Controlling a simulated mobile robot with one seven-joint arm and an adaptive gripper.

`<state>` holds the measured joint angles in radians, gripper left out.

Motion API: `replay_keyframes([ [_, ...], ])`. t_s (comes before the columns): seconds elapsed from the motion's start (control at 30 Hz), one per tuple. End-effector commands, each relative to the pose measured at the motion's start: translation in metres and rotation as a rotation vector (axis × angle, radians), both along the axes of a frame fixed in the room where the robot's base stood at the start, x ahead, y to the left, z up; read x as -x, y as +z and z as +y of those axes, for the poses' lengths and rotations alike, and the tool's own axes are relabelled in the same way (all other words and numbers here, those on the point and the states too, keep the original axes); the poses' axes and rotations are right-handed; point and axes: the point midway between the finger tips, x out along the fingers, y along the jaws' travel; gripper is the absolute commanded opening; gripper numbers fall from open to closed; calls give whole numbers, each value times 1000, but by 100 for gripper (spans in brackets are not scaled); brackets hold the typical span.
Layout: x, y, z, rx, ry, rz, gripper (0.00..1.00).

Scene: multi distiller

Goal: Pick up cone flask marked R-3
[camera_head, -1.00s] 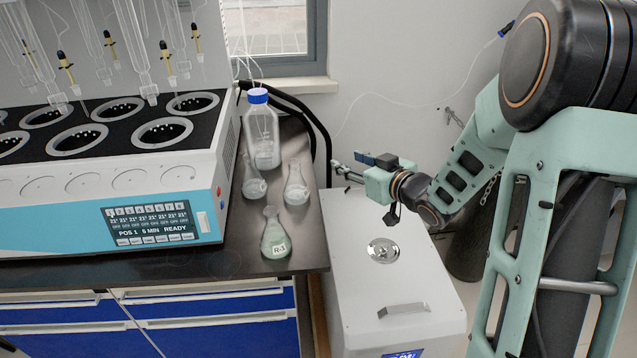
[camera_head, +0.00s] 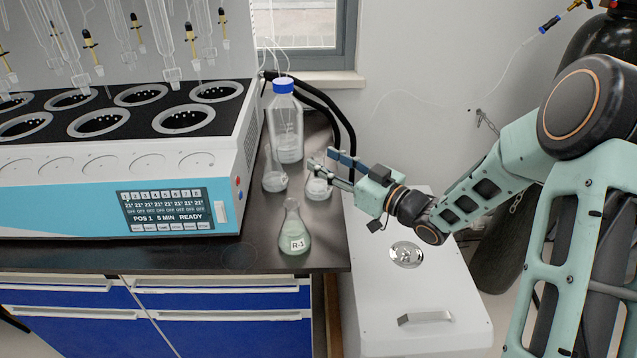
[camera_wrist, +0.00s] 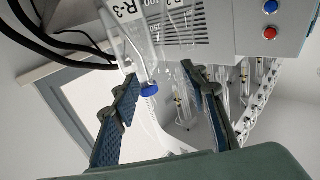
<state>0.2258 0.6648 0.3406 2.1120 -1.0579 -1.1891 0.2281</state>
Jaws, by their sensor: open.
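A clear cone flask marked R-3 (camera_wrist: 140,42) shows at the top of the wrist view, its body cut by the frame edge. It lies ahead of my open, empty gripper (camera_wrist: 158,76), toward the left finger. In the head view my gripper (camera_head: 325,163) reaches in from the right, at the neck of the right rear flask (camera_head: 318,187). I cannot read that flask's label there, and the fingers partly cover it. Contact cannot be told.
A second rear flask (camera_head: 275,178) stands just left, with a blue-capped bottle (camera_head: 286,125) behind. A flask marked R-1 (camera_head: 295,238) stands in front. The distiller (camera_head: 120,205) bounds the left; a white box (camera_head: 415,285) stands right of the bench (camera_head: 325,253).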

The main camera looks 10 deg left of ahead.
Motion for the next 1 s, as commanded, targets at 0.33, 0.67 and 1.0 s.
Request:
replay_keyframes([
  [0.33,-18,-1,26,1,-1,0,40],
  [0.67,-17,-1,26,1,-1,0,21],
  [1.0,-17,-1,26,1,-1,0,0],
])
